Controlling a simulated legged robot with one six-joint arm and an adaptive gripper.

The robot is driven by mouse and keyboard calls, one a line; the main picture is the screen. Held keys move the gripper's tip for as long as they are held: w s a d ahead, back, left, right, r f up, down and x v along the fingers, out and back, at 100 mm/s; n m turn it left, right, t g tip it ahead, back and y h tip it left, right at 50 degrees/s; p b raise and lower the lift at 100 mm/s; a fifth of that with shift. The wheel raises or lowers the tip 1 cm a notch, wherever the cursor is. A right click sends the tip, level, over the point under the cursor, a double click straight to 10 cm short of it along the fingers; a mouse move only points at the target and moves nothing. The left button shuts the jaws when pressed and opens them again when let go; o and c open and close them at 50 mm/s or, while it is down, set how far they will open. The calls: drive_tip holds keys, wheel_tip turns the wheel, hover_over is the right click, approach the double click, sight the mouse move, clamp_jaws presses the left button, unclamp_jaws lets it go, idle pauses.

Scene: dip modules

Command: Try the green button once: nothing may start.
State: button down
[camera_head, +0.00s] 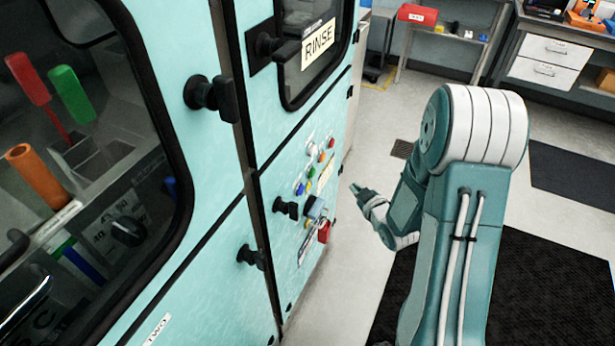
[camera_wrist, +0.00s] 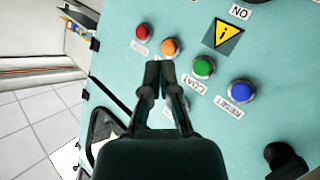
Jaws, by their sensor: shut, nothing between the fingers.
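The green button (camera_wrist: 203,67) sits on the teal panel in the wrist view, between an orange button (camera_wrist: 171,47) and a blue button (camera_wrist: 241,91). A label beside it appears to read COAT. It looks unpressed. My gripper (camera_wrist: 160,70) is shut and empty, its fingertips just left of the green button and below the orange one in the picture. In the head view my gripper (camera_head: 356,189) is in front of the button panel, with a visible gap to it. The green button (camera_head: 311,173) shows small there.
A red button (camera_wrist: 143,32) is beyond the orange one. A yellow warning sign (camera_wrist: 223,36) is above the green button. A black knob (camera_wrist: 285,160) stands out at lower right. In the head view a red part (camera_head: 324,232) hangs low on the panel, and door handles (camera_head: 208,94) protrude.

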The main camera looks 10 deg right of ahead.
sight(312, 173)
drive_tip(key=w+a, duration=0.5)
drive_tip(key=a, duration=0.2)
idle(1.0)
drive_tip(key=shift+a, duration=0.35)
drive_tip(key=shift+d, duration=0.15)
idle(0.3)
drive_tip(key=shift+w+a+r, duration=0.1)
drive_tip(key=shift+w+a, duration=0.1)
drive_tip(key=shift+a, duration=0.3)
